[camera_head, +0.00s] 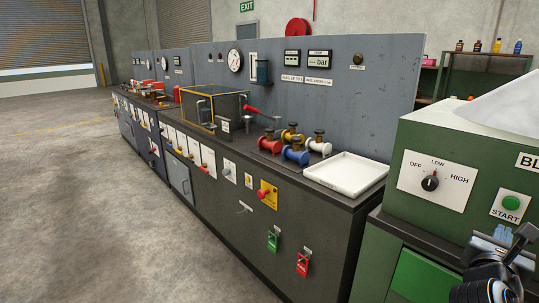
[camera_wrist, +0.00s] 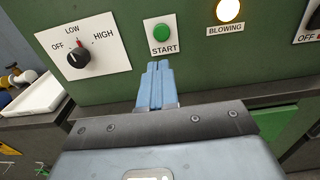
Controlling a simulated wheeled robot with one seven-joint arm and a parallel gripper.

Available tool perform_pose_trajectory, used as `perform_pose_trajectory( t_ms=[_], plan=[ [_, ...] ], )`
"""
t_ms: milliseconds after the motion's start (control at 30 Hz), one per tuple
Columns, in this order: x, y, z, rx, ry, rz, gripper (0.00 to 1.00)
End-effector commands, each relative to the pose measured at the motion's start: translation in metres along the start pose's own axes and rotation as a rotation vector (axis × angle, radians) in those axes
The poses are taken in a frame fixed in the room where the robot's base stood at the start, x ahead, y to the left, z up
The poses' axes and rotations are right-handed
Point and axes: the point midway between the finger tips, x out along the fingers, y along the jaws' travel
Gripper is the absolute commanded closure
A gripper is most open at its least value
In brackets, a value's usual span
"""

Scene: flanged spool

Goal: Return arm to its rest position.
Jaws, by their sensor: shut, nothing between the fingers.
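My gripper (camera_head: 503,233) is at the lower right of the head view, in front of the green machine (camera_head: 408,140). In the wrist view its two blue fingers (camera_wrist: 158,66) are shut together with nothing between them. The fingertips show just below the green START button (camera_wrist: 162,33); I cannot tell how far they are from the panel. The button also shows above the gripper in the head view (camera_head: 510,203). Part of my dark arm shows at the head view's lower right corner; the rest of it is out of view.
A selector knob (camera_wrist: 79,58) has its pointer toward LOW. A lamp (camera_wrist: 228,10) labelled BLOWING glows. A white tray (camera_head: 347,171) and several coloured spools (camera_head: 295,152) lie on the long dark bench (camera_head: 225,215) to the left. Open floor (camera_head: 80,200) lies further left.

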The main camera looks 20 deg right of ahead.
Motion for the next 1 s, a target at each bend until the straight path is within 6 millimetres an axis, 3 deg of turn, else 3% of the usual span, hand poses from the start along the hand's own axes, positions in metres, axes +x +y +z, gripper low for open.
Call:
perform_pose_trajectory(
  t_ms=[133, 233, 400, 600, 833, 1000],
  plan=[
    [-0.019, 0.007, -0.02, 0.087, 0.033, 0.07, 1.0],
    [-0.049, 0.017, -0.046, 0.239, 0.094, 0.169, 1.0],
    [-0.12, 0.026, -0.09, 0.591, 0.278, 0.34, 1.0],
    [-0.208, 0.021, -0.122, 1.024, 0.568, 0.442, 1.0],
    [-0.301, -0.008, -0.13, 1.52, 0.957, 0.391, 1.0],
    [-0.358, -0.04, -0.118, 1.874, 1.244, 0.226, 1.0]
  ],
)
